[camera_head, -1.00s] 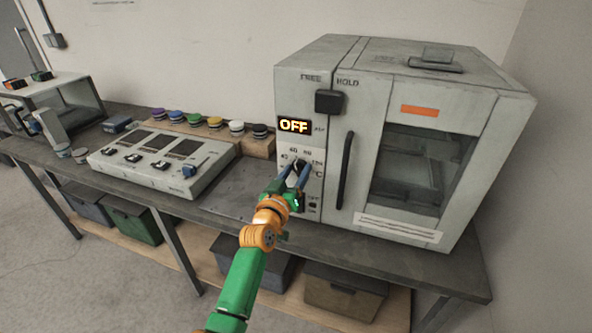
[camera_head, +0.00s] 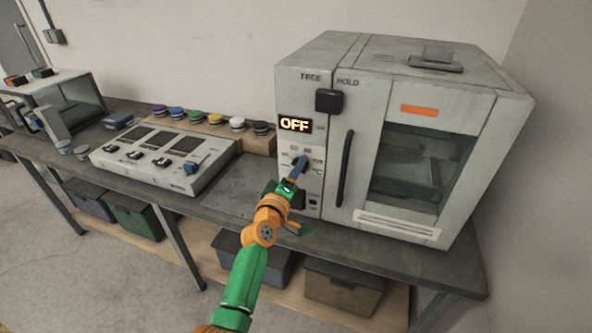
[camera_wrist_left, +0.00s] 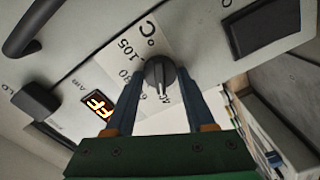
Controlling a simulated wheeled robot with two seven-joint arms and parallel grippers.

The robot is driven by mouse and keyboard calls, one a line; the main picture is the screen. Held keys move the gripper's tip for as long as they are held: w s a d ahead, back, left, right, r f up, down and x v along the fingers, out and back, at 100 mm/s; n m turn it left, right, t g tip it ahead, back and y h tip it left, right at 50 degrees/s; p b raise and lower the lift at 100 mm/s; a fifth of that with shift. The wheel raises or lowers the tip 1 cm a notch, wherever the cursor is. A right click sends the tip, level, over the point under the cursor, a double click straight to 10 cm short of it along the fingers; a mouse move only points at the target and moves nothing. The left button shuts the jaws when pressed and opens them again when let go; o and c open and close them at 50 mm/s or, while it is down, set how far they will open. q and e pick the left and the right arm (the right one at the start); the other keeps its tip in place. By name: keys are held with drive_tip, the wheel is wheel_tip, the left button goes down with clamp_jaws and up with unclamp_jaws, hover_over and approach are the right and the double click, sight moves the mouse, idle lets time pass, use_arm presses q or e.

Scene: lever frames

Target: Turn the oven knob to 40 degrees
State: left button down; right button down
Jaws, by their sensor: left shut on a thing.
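The grey oven (camera_head: 455,200) stands on the bench with its door closed. Its lit display (camera_head: 295,125) reads OFF. The round dark knob (camera_wrist_left: 159,72) sits on a white dial plate below the display, with a pale pointer mark on it. The wrist view shows markings including 105 and 80 around it. My left gripper (camera_head: 299,166) is at the knob, its blue fingers on either side of it, shut on it. In the head view the fingers and hand hide most of the knob. My right gripper is not in view.
A black door handle (camera_head: 345,170) stands close to the right of the dial. A black slider (camera_head: 329,101) sits above it, between FREE and HOLD. A sloped control box (camera_head: 165,165) and a row of coloured knobs stand to the left.

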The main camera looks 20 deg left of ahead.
use_arm(q)
drive_tip(key=shift+n, duration=0.6)
drive_tip(key=shift+c, duration=1.4)
unclamp_jaws()
drive_tip(key=s, duration=0.7)
drive_tip(key=shift+a+p, duration=0.15)
drive_tip(key=shift+p, duration=0.3)
